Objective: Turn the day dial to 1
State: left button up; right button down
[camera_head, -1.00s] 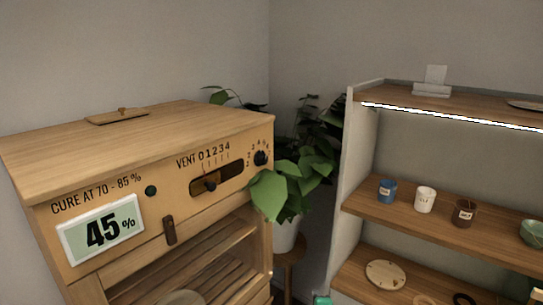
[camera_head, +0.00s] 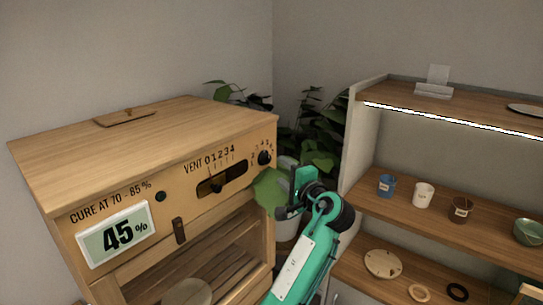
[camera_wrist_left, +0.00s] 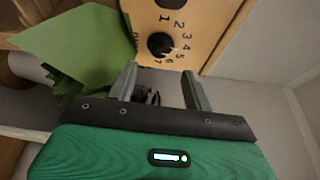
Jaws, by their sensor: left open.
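The day dial (camera_head: 264,158) is a black knob at the right end of the cabinet's front panel, with small numbers around it. In the left wrist view the dial (camera_wrist_left: 160,45) lies just beyond the fingertips, with numbers 1 to 7 around it; a small light mark on it faces the side of 5 and 6, but I cannot tell the exact setting. My left gripper (camera_wrist_left: 160,76) is open and empty, its two fingers apart and not around the dial. In the head view the left gripper (camera_head: 292,188) is right of and below the dial. My right gripper is out of view.
The wooden cabinet (camera_head: 150,150) has a vent slider (camera_head: 216,184) and a 45% display (camera_head: 116,234). A leafy plant (camera_head: 318,130) stands close behind the gripper; its leaf (camera_wrist_left: 75,45) is near the left finger. A shelf (camera_head: 450,190) with cups is to the right.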

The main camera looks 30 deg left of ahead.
aim_at(268, 160)
pick_arm(q)
jog(key=p+x, duration=0.2)
jog(key=x, duration=0.4)
jog(key=shift+r+p, duration=0.15)
jog(key=shift+p, duration=0.15)
jog(key=shift+w+a, duration=0.35)
jog(key=shift+a, duration=0.25)
